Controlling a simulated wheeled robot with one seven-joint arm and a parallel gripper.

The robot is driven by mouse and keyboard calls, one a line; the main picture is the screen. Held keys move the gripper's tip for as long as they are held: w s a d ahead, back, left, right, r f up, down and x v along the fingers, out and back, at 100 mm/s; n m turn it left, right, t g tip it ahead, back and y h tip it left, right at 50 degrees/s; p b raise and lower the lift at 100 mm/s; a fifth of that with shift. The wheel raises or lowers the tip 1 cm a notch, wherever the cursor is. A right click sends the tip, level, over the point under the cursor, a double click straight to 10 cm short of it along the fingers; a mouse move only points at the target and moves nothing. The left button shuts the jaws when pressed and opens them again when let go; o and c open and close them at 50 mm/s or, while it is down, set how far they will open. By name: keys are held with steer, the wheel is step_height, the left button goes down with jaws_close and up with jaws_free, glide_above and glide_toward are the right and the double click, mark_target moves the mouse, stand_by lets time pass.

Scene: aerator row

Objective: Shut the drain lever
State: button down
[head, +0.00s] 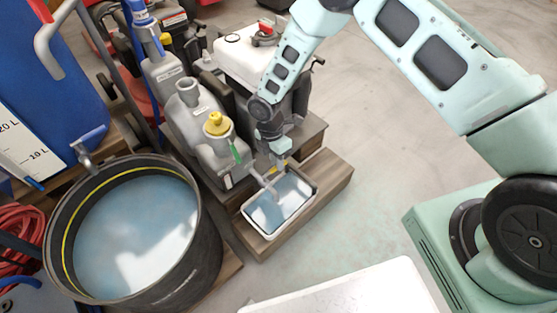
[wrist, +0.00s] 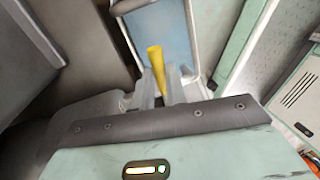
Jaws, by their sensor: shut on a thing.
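The drain lever (wrist: 156,66) is yellow and stands up between the fingers of my gripper (wrist: 166,90) in the wrist view. My gripper (head: 281,159) is shut on it, and the fingers hide its lower part. The tray also shows past the lever in the wrist view (wrist: 128,8).
A grey jug with a yellow cap (head: 216,124) stands left of my gripper. A big black tub (head: 205,245) of cloudy blue water is at the left, with a grey tap (head: 84,153) over it. A wooden step (head: 327,181) carries the tray. Open floor lies to the right.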

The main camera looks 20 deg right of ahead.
steer(key=shift+w+n, duration=0.15)
steer(key=shift+n, duration=0.15)
stand_by(0.4)
steer(key=c, duration=1.4)
jaws_free()
steer(key=shift+a, duration=0.1)
steer(key=w+r+p, duration=0.1)
steer(key=r+p, duration=0.1)
steer(key=r, duration=0.6)
steer(key=w+a+r+p, duration=0.1)
steer(key=w+r+p, duration=0.1)
steer(key=r, duration=0.7)
steer(key=shift+a+p, duration=0.25)
steer(key=shift+p, duration=0.05)
